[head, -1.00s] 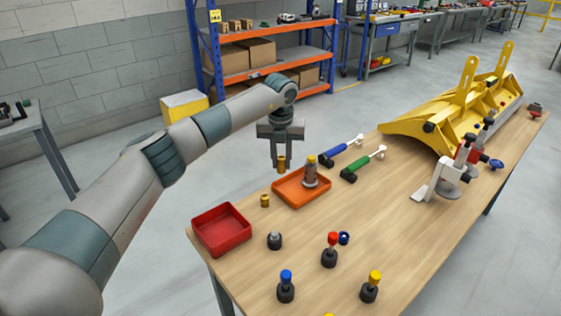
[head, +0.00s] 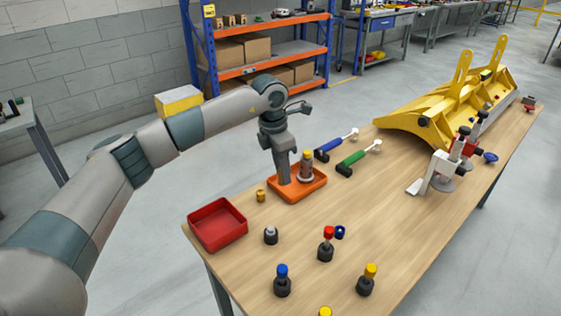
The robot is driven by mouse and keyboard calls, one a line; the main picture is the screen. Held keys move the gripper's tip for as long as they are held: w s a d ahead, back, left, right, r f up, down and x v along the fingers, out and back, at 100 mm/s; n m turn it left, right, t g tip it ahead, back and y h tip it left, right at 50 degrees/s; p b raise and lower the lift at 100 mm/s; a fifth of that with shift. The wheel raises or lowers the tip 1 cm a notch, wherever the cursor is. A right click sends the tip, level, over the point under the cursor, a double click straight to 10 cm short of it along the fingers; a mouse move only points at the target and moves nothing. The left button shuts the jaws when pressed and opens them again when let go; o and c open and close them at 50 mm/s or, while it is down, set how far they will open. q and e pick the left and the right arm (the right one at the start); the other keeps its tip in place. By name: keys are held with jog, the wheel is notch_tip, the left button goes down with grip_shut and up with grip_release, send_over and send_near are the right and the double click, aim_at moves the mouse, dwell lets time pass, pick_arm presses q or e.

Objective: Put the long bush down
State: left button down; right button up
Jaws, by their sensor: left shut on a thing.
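My left gripper (head: 284,179) points straight down into the left part of the orange tray (head: 315,187). It is shut, with its fingertips at about the tray floor. The long bush it holds is hidden behind the fingers in this view, and I cannot tell whether it touches the tray. A shorter brass bush (head: 261,195) stands on the table just left of the tray. A grey stepped part with a yellow top (head: 306,168) stands in the tray, close to the right of the fingers. My right gripper is not in view.
A red tray (head: 218,225) sits at the table's left edge. Blue (head: 331,147) and green (head: 352,162) handled tools lie behind the orange tray. Several dark-based parts with coloured tops stand in front. A yellow bucket-like piece (head: 420,122) and clamps (head: 440,172) are at right.

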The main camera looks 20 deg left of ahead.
pick_arm(q)
jog(key=s+d+f+m+g+y, duration=0.1)
jog(key=s+d+m+g, duration=0.1)
jog(key=s+m, duration=2.3)
jog(key=shift+s+m+g, duration=0.4)
jog(key=shift+m+g, duration=0.1)
jog(key=shift+m, duration=0.4)
